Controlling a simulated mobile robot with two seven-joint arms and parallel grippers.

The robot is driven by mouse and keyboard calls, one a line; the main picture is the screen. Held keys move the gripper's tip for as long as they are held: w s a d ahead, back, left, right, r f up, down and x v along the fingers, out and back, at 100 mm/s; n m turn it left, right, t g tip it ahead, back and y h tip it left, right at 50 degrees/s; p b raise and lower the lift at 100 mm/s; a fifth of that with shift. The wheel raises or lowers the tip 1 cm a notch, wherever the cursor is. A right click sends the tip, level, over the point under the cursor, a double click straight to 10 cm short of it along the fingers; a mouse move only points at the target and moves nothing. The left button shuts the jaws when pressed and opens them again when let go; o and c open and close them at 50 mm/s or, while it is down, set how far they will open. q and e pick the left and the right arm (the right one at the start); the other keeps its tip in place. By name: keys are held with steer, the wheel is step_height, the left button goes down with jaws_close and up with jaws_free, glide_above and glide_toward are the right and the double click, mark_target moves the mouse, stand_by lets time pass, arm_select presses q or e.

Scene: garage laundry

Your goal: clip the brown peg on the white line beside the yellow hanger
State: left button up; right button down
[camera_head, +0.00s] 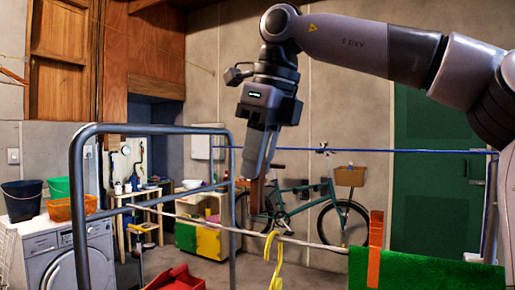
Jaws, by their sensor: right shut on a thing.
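My right gripper (257,172) comes down from the upper right and is shut on the brown peg (256,198), which hangs upright below the fingertips. The white line (312,243) runs across the front, sloping down to the right. The yellow hanger (274,262) hangs on it, just right of and below the peg. The peg's lower end is close to the line; I cannot tell whether it touches. My left gripper is not in view.
A blue line (385,151) runs above. A green cloth (425,272) with an orange peg (375,250) is at the lower right. A grey metal frame (77,180) stands left. Behind are a washing machine (65,250), a bicycle (315,205) and a red container (177,279).

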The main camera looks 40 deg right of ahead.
mark_target(258, 203)
steer(key=shift+f, duration=2.35)
steer(key=shift+f+b, duration=0.7)
steer(key=shift+f, duration=0.5)
steer(key=c, duration=0.9)
jaws_free()
steer(key=v, duration=0.7)
steer(key=shift+p, duration=0.45)
steer(key=shift+r, duration=0.1)
